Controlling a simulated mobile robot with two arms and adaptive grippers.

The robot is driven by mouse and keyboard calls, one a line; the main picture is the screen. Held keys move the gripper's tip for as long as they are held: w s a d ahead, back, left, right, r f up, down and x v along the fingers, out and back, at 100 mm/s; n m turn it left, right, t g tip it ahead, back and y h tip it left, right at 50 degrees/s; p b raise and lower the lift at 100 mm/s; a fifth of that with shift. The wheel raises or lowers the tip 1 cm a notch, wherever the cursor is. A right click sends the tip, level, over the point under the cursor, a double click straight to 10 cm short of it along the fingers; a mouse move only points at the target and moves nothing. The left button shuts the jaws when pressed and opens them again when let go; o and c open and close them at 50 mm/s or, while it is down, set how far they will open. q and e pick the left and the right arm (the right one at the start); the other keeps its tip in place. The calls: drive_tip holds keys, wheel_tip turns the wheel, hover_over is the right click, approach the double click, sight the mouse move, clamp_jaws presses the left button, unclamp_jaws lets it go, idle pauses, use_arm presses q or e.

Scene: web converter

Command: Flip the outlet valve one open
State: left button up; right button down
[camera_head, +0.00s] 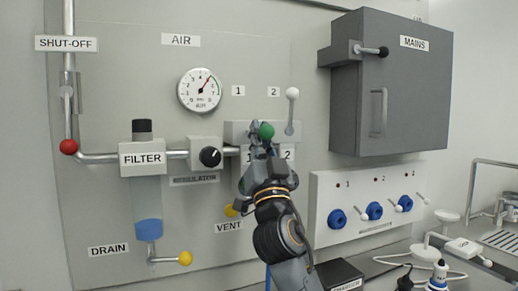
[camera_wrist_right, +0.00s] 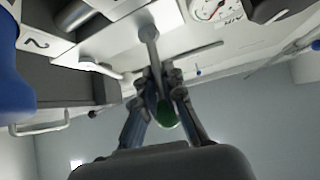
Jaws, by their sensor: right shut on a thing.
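The outlet valve one lever has a green ball knob (camera_head: 266,131) and stands in front of the grey valve block on the panel. My right gripper (camera_head: 257,135) is shut on this lever. In the right wrist view its fingers (camera_wrist_right: 165,90) close on the stem from both sides, and the green knob (camera_wrist_right: 165,114) shows between them. The gripper hides the lower part of the lever in the head view. The outlet valve two lever (camera_head: 291,112), with a white knob, points upward just to the right. My left gripper is not in view.
A grey MAINS box (camera_head: 390,85) juts out at the upper right. A regulator knob (camera_head: 210,157) and FILTER unit (camera_head: 142,160) are left of my gripper. A yellow vent knob (camera_head: 231,211) sits below. Blue sockets (camera_head: 374,211) are at the lower right.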

drive_tip(key=shift+s+r, duration=0.1)
drive_tip(key=shift+r, duration=0.1)
drive_tip(key=c, duration=1.7)
unclamp_jaws()
drive_tip(key=shift+o, duration=1.3)
drive_tip(key=shift+s+d, duration=0.15)
drive_tip(key=shift+f, duration=0.15)
drive_tip(key=shift+f, duration=0.15)
drive_tip(key=a+v, duration=0.1)
drive_tip(key=v, duration=1)
drive_tip(key=shift+s+d+f, duration=0.2)
drive_tip(key=shift+s+d, duration=0.1)
drive_tip(key=shift+d, duration=0.25)
drive_tip(key=shift+c, duration=0.4)
